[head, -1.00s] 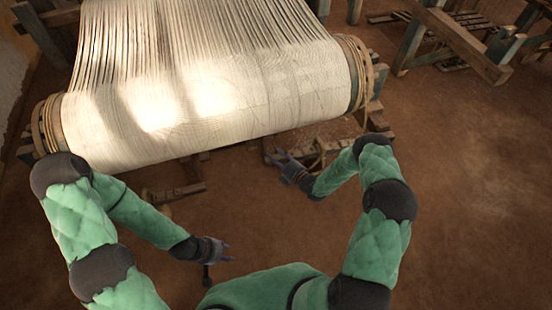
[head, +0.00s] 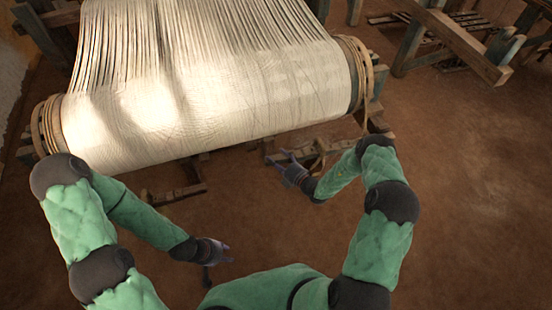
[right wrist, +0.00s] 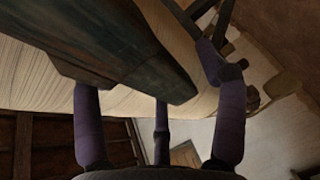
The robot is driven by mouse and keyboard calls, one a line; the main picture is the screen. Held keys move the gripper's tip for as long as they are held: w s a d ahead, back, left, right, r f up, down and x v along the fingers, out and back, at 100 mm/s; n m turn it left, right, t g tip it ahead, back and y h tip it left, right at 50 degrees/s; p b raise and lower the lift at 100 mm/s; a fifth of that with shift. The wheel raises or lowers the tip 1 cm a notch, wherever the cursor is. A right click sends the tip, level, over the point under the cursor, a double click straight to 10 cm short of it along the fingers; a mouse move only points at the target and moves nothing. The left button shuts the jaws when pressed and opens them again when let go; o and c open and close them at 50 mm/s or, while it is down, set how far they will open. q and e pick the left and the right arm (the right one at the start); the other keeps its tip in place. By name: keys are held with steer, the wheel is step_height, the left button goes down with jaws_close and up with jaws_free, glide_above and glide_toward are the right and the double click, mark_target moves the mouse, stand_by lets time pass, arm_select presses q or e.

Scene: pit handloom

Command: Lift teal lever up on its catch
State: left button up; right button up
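In the right wrist view a dark teal wooden bar (right wrist: 115,50) runs from the upper left to the middle. It may be the teal lever, but I cannot tell for sure. The spread purple fingers of my right gripper (right wrist: 160,95) are around its near end. The bar hides the tips of two fingers, and the third stands apart on the right, so contact is unclear. In the head view my right gripper (head: 286,156) is open below the loom's cloth roll, and no teal lever is clear there. My left gripper (head: 228,254) is open and empty, low over the floor.
The cloth beam (head: 210,100) with cream warp and rope-wound ends spans the top left. Low wooden parts (head: 318,150) lie beneath it near my right gripper, and others (head: 178,192) further left. Another wooden frame (head: 465,45) stands at the upper right. The right floor is clear.

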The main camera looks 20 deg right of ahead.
steer(key=v, duration=1.1)
steer(key=shift+c, duration=0.3)
